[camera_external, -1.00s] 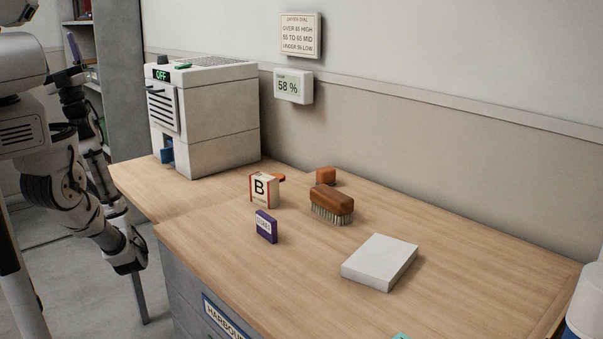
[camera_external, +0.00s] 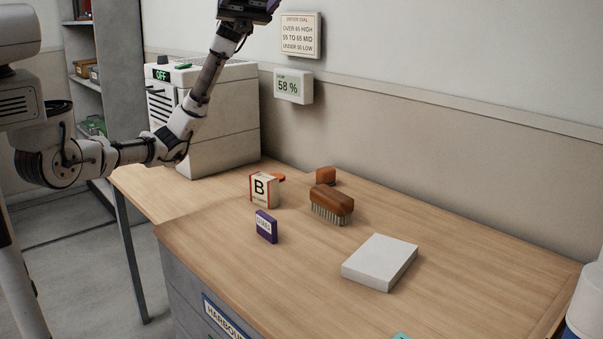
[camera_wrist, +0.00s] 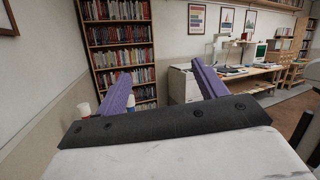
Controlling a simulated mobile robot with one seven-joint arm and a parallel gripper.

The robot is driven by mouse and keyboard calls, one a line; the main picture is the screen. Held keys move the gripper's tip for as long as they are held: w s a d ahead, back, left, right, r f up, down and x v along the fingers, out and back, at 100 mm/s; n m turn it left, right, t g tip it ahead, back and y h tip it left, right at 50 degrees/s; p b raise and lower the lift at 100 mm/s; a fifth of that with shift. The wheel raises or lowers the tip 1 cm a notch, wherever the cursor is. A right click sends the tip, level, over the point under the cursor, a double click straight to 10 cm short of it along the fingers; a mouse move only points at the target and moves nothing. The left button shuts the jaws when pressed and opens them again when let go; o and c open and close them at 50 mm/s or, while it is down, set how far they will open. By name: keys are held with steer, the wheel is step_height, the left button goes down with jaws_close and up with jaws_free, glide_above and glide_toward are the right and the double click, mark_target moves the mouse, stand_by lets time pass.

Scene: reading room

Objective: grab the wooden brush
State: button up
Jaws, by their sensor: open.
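The wooden brush (camera_external: 332,203) lies on the wooden tabletop in the external view, brown back up and pale bristles down. My arm is raised over the left side of the table, well apart from the brush. The end of the arm is cut off by the top edge of the external view, so the fingertips are hidden there. In the wrist view my gripper (camera_wrist: 161,86) shows two purple fingers spread apart with nothing between them. The brush is not in the wrist view.
Near the brush are an orange-brown block (camera_external: 326,175), a box marked B (camera_external: 264,190), a small purple box (camera_external: 266,226) and a white slab (camera_external: 380,262). A grey-white machine reading OFF (camera_external: 225,115) stands at the back left. The table's (camera_external: 480,250) right part is mostly clear.

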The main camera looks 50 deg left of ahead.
steer(key=w+d+f+t+y, duration=0.2)
steer(key=w+d+f+y, duration=0.2)
steer(key=d+f, duration=0.35)
steer(key=n+t+y+b, duration=0.15)
steer(key=t+y, duration=0.35)
steer(key=y, duration=0.9)
glide_above(331, 192)
step_height(331, 192, down, 32)
steer(key=shift+s+a+r, duration=0.1)
steer(key=shift+d+f+p, duration=0.15)
steer(key=shift+f+p, duration=0.05)
steer(key=shift+f, duration=1.3)
steer(key=shift+d+f+p, duration=0.1)
steer(key=shift+f+p, duration=0.1)
steer(key=shift+f, duration=1.25)
steer(key=shift+c, duration=0.4)
